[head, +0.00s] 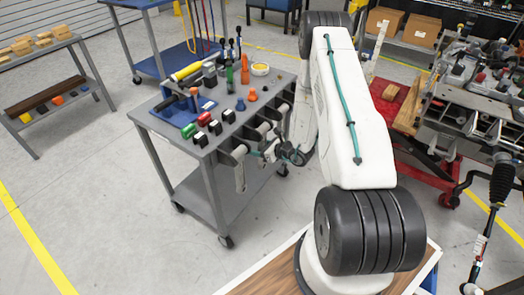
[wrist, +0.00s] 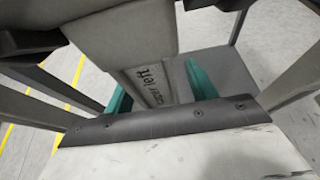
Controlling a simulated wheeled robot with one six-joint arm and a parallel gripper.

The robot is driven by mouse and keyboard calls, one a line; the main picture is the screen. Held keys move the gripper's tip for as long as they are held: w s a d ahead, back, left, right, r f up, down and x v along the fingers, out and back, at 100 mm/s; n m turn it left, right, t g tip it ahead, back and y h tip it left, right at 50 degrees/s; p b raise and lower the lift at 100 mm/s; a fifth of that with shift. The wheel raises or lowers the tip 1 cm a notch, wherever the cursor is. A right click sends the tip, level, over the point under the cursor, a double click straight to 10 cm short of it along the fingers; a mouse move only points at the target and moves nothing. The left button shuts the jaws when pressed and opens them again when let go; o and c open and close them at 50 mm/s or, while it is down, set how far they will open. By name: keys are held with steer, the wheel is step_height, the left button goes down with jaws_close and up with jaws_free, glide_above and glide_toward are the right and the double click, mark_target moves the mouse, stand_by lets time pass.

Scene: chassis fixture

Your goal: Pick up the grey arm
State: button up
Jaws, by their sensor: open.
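In the wrist view a grey arm (wrist: 130,32) with dark lettering, partly readable as "left", stands between the two teal fingers of my gripper (wrist: 160,90). The fingers are apart, one on each side of it; I cannot tell whether either touches. In the head view several grey arms hang along the right side of the grey cart, the nearest one (head: 239,168) at the front corner. My gripper (head: 268,150) is beside that row, low at the cart's edge. My own arm hides part of the row, and which arm is between the fingers is unclear there.
The grey cart (head: 185,150) carries a blue tray (head: 178,112), red, green and black tools, an orange piece and a yellow roll. A red lift (head: 425,160) with a metal chassis stands at right. Open floor (head: 100,190) lies left of the cart.

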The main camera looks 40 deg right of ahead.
steer(key=shift+c, duration=0.3)
jaws_close()
steer(key=shift+r, duration=0.1)
steer(key=shift+r, duration=0.75)
steer(key=s+d+r, duration=0.1)
steer(key=s+d, duration=0.2)
steer(key=s, duration=0.5)
steer(key=s+d+r, duration=0.1)
steer(key=s+d, duration=0.2)
steer(key=s, duration=0.6)
steer(key=shift+d, duration=0.1)
